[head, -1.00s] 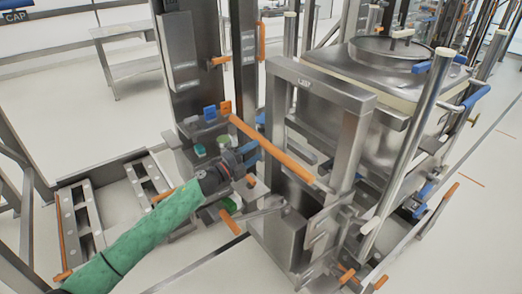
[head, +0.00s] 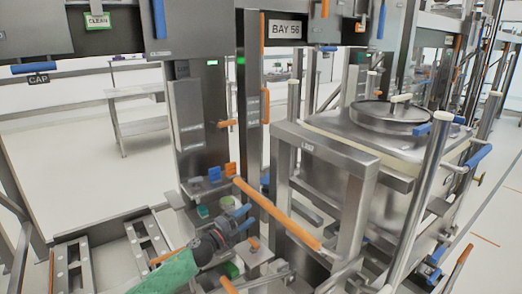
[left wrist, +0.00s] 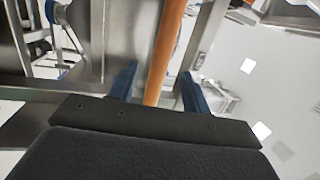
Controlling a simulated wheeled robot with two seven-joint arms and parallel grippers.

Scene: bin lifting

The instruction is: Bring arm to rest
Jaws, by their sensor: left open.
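My left arm, in a green sleeve, comes in from the bottom of the head view. Its gripper (head: 243,217) has blue fingers and is near the control buttons at the foot of the steel column. In the left wrist view the two blue fingers (left wrist: 157,85) stand apart, open. An orange bar (left wrist: 166,50) shows between them; whether they touch it I cannot tell. In the head view a long orange handle (head: 277,214) runs just right of the gripper. My right gripper is not in view.
A steel bin (head: 355,140) with a round lid stands at the right behind a steel frame (head: 360,200). A steel column (head: 190,120) with blue and orange buttons stands behind the gripper. A slotted rail base (head: 72,268) lies at the lower left. Open floor lies at the left rear.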

